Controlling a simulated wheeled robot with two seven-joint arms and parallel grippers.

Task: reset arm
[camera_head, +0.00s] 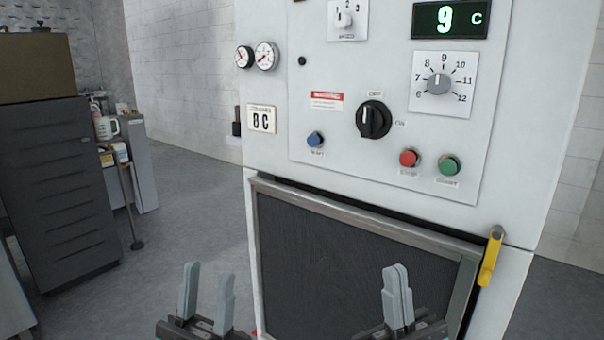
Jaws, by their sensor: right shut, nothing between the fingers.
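My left gripper (208,277) is at the bottom of the head view, left of centre, upright with its two grey fingers apart and nothing visible between them. My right gripper (397,272) is at the bottom, right of centre, with its fingers together and nothing held. It shows in front of the dark door panel (340,255) of the white washer cabinet (272,150). The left gripper shows just left of the cabinet's front edge. Neither gripper visibly holds a thing. Most of both arms is out of view.
The cabinet has a black rotary switch (373,119), blue (315,139), red (409,157) and green (449,165) buttons, a dial (438,83) and a display reading 9 C (449,18). A yellow handle (491,257) is at the door's right.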

